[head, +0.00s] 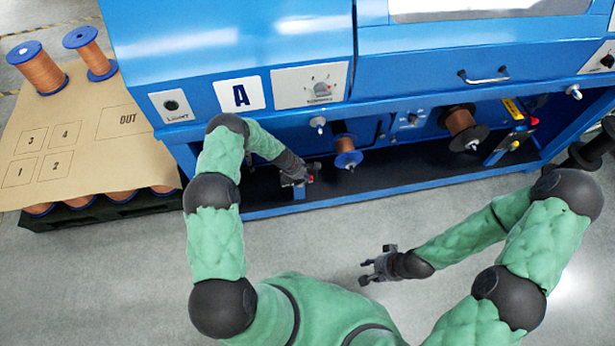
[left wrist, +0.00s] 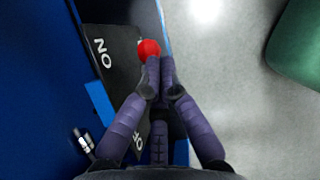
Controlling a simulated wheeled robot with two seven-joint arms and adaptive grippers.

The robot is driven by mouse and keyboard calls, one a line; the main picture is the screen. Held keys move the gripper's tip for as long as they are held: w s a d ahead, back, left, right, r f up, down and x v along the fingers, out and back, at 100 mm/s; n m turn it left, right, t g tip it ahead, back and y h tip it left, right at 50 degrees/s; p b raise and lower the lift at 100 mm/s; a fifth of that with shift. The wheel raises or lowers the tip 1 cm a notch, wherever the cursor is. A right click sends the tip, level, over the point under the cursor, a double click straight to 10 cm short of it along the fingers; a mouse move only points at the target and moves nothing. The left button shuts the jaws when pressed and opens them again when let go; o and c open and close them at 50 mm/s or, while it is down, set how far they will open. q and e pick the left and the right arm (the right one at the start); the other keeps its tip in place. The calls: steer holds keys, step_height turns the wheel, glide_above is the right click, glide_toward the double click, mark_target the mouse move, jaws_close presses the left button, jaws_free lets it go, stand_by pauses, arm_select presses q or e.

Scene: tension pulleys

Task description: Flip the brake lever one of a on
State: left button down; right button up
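The brake lever of machine A shows as a red ball knob (left wrist: 148,48) in the left wrist view, nearer the ON end of a black plate (left wrist: 112,65). OFF is partly hidden at the plate's other end. My left gripper (left wrist: 160,66) has its fingertips together right beside the knob, seemingly touching its edge; the lever's shaft is hidden. In the head view my left gripper (head: 306,179) is at the lever's mount, low under the A label (head: 240,94). My right gripper (head: 368,272) is open and empty over the floor.
The blue machine (head: 280,40) overhangs a low shelf with copper spools (head: 345,145) and a second, larger spool (head: 460,122). A brown board (head: 90,150) with more spools lies at the left. The grey floor (head: 130,290) in front is clear.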

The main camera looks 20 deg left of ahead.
arm_select(q)
steer(key=d+r+p, duration=0.3)
steer(key=r+p, duration=0.1)
steer(key=r, duration=0.6)
steer(key=shift+w+r, duration=0.2)
steer(key=shift+w, duration=0.15)
arm_select(e)
steer(key=r, duration=0.5)
steer(key=shift+s, duration=0.25)
arm_select(q)
steer(key=s+d+r+m+g, duration=0.1)
steer(key=s+d+r+m, duration=0.1)
steer(key=s+m, duration=0.6)
steer(key=s+d+r+m, duration=0.2)
steer(key=s+d+m, duration=0.3)
steer(key=s, duration=0.8)
steer(key=s+d+r+m+g, duration=0.1)
steer(key=s+d+m, duration=0.3)
steer(key=s+m, duration=0.6)
steer(key=shift+s+d+r+m+g, duration=0.2)
steer(key=shift+r+m+g, duration=0.1)
steer(key=shift+r+m, duration=0.4)
steer(key=shift+w, duration=0.1)
arm_select(e)
steer(key=shift+d, duration=0.1)
